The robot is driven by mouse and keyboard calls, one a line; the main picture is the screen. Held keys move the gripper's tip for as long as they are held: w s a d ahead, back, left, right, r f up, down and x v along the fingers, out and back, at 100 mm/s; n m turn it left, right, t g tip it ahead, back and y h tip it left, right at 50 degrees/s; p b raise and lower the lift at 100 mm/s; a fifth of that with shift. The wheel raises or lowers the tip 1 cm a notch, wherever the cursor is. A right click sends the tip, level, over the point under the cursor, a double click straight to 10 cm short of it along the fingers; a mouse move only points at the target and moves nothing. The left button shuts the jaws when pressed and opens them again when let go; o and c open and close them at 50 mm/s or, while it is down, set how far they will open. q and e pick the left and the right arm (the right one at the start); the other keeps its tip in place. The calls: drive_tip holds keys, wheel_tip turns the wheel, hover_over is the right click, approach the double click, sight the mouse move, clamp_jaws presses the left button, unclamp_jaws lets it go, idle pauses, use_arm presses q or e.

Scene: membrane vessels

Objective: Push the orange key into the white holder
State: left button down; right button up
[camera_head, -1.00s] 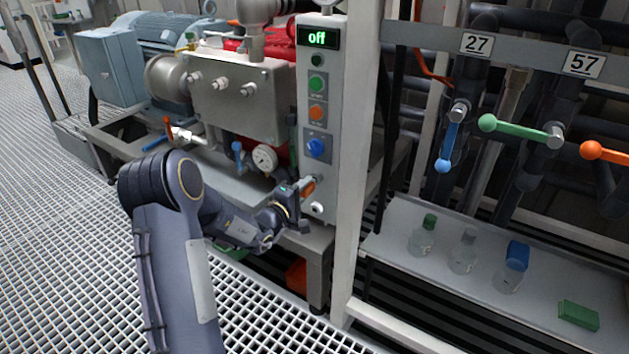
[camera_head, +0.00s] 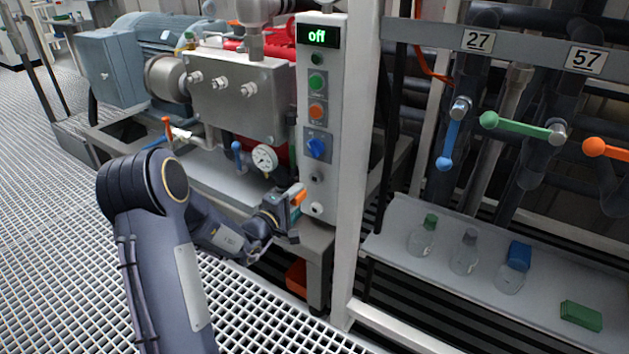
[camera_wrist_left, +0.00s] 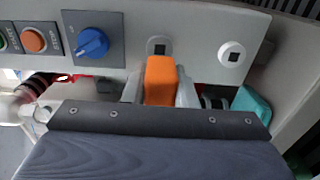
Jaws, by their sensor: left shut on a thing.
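The orange key (camera_head: 298,197) is between the fingers of my left gripper (camera_head: 286,205), which is shut on it, just left of the control panel. In the left wrist view the orange key (camera_wrist_left: 160,80) points toward the panel, its far end close below a dark slot in a grey plate (camera_wrist_left: 158,46). The white holder (camera_head: 317,208) is a round white piece with a small dark hole, low on the panel, below that slot. In the left wrist view the white holder (camera_wrist_left: 231,53) lies to the right of the key and is empty. My right gripper is out of view.
The panel (camera_head: 331,150) carries a blue knob (camera_head: 318,147), an orange button (camera_head: 317,111), a green button (camera_head: 316,82) and a display reading "off" (camera_head: 317,36). A pressure gauge (camera_head: 264,158) is left of it. A white post (camera_head: 357,160) and a bottle shelf (camera_head: 390,245) stand right.

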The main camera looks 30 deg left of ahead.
use_arm(q)
drive_tip(key=shift+s, duration=0.25)
drive_tip(key=p, duration=0.2)
approach(315, 211)
drive_tip(key=shift+s+r, duration=0.15)
drive_tip(key=shift+s, duration=0.05)
drive_tip(key=shift+w, duration=0.15)
drive_tip(key=shift+w+d+b, duration=0.2)
drive_tip(key=shift+w+b, duration=0.1)
drive_tip(key=shift+w, duration=2.5)
drive_tip(key=shift+b, duration=0.75)
drive_tip(key=shift+w, duration=0.6)
idle(0.5)
